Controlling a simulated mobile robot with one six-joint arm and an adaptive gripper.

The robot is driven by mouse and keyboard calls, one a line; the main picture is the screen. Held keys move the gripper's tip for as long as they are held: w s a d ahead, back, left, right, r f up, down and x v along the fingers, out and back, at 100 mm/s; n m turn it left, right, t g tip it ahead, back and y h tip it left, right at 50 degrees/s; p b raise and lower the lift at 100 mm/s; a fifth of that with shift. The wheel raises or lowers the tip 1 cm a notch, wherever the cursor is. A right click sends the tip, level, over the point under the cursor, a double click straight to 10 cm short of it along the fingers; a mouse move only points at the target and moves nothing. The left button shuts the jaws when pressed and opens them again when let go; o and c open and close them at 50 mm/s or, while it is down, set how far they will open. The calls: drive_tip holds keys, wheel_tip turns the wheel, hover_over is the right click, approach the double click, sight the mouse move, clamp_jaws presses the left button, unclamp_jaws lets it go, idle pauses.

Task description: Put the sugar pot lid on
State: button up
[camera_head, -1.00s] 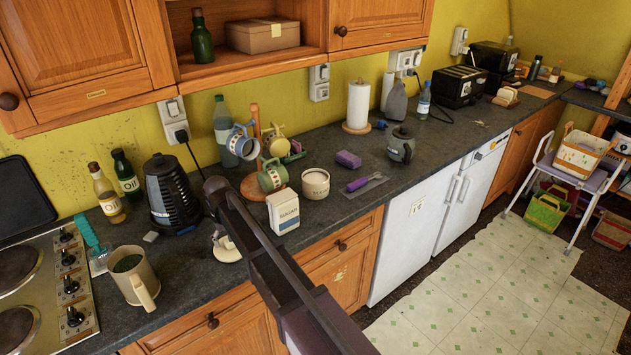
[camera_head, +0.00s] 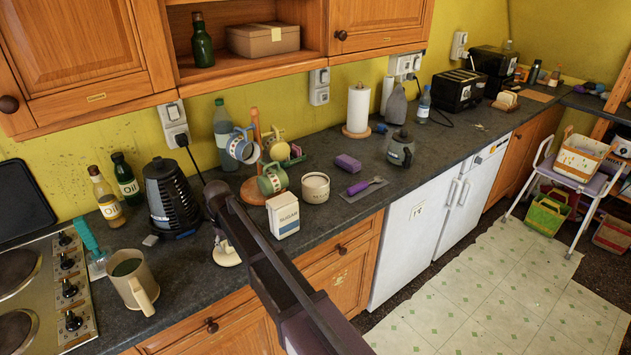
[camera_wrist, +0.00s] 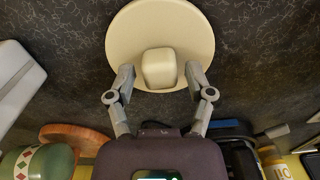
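The sugar pot (camera_head: 315,189) is a cream, round, open-topped pot. It stands upright on the dark counter beside the sugar box. The cream lid (camera_wrist: 190,30) lies knob up on the counter and fills the top middle of the wrist view. In the head view the lid (camera_head: 229,258) is near the counter's front edge, partly hidden by my arm. My gripper (camera_wrist: 160,78) is open, with one finger on each side of the square knob (camera_wrist: 159,69). Gaps show between the fingers and the knob. In the head view my gripper is mostly hidden behind my arm.
The sugar box (camera_head: 283,214) stands between the lid and the pot. A mug tree (camera_head: 257,135) with mugs is behind it. A black kettle (camera_head: 170,198), a beige jug (camera_head: 133,277) and the hob (camera_head: 35,290) are to the left. A purple-handled tool (camera_head: 365,186) lies right of the pot.

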clamp_jaws()
drive_tip(key=shift+r, duration=0.2)
drive_tip(key=shift+r+p, duration=3.3)
drive_tip(key=shift+p, duration=0.2)
drive_tip(key=shift+m, duration=0.3)
drive_tip(key=w+d+r+p, duration=0.2)
drive_tip(key=w+d, duration=0.1)
drive_tip(key=d, duration=0.2)
drive_tip(key=w+d+r+p, duration=0.3)
drive_tip(key=d, duration=0.2)
drive_tip(key=w+d+r+p, duration=0.3)
drive_tip(key=d, duration=0.2)
drive_tip(key=shift+w+d+r, duration=0.1)
drive_tip(key=shift+w+d, duration=0.05)
drive_tip(key=shift+d, duration=0.2)
drive_tip(key=shift+w+d, duration=0.1)
drive_tip(key=shift+d, duration=0.2)
